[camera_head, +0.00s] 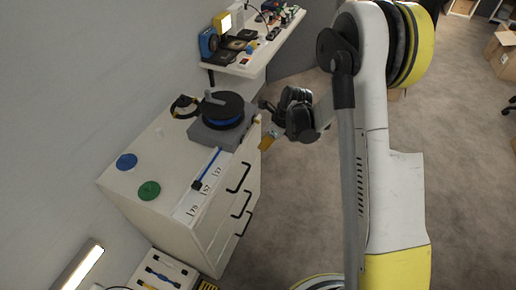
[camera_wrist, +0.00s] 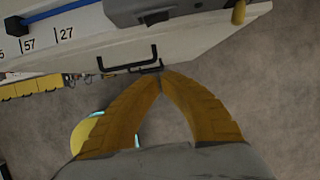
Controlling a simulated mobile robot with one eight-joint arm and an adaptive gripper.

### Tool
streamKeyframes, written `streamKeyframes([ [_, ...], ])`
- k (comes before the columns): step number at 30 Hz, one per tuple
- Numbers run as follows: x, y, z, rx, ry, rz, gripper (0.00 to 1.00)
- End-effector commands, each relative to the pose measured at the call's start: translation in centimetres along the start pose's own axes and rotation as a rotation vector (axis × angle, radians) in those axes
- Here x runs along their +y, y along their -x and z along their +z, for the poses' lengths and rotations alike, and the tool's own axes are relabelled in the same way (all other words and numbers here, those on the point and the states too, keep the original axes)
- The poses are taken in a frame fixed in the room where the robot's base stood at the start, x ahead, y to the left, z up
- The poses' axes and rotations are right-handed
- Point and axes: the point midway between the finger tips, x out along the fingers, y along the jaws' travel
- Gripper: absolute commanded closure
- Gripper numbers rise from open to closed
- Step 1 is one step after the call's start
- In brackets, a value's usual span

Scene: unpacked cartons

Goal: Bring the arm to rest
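My gripper (camera_wrist: 161,75) has two yellow-orange fingers whose tips meet in the wrist view. It is shut, and nothing shows between the tips. In the head view my gripper (camera_head: 266,141) is partly hidden by its own wrist and hangs just right of the white drawer cabinet (camera_head: 160,208), near its top edge. In the wrist view the tips overlap the area below a black drawer handle (camera_wrist: 129,62). I cannot tell whether they touch the cabinet.
On the cabinet are a grey device with a black reel (camera_head: 222,108), a blue disc (camera_head: 127,161), a green disc (camera_head: 149,190) and a blue-handled tool (camera_head: 207,168). A cluttered white shelf (camera_head: 258,60) stands behind. Cartons (camera_head: 503,62) lie far right. The carpet between is open.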

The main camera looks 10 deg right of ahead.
Motion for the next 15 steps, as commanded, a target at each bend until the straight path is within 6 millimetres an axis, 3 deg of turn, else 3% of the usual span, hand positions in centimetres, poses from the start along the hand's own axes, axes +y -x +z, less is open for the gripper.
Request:
streamKeyframes([
  [3,0.0,1.1,0.0,0.0,0.0,0.0,1.0],
  [11,0.1,1.6,0.1,0.0,0.012,-0.003,1.0],
  [15,0.7,4.7,0.8,0.008,0.14,-0.031,1.0],
])
